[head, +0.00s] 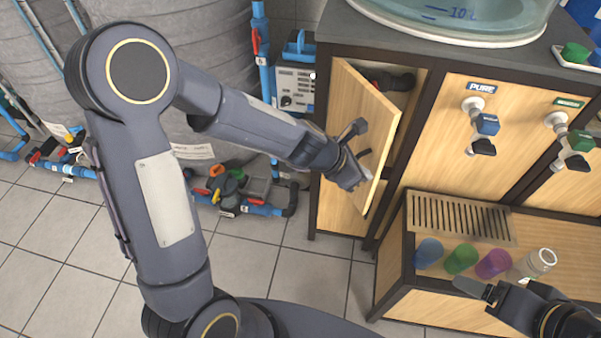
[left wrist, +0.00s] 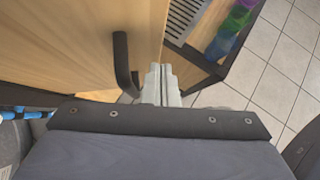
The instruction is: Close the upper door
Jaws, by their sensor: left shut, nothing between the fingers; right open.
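The upper door (head: 359,105) is a light wood panel on the left of the cabinet, standing ajar with a dark gap behind its free edge. Its black bar handle (head: 352,130) is on the outer face; in the left wrist view the handle (left wrist: 121,65) stands just left of my fingers. My left gripper (head: 352,178) is shut and empty at the door's outer face, near the handle. I cannot tell whether it touches the door (left wrist: 70,40). It also shows in the left wrist view (left wrist: 161,80). My right gripper (head: 482,291) is open and empty at the lower right.
A lower cabinet (head: 450,295) with a slatted grille (head: 460,218) and blue, green and purple cups plus a clear glass juts out on the right. Taps (head: 479,125) are on the neighbouring panels. Grey tanks and pipes stand left. Tiled floor (head: 310,285) is free in front.

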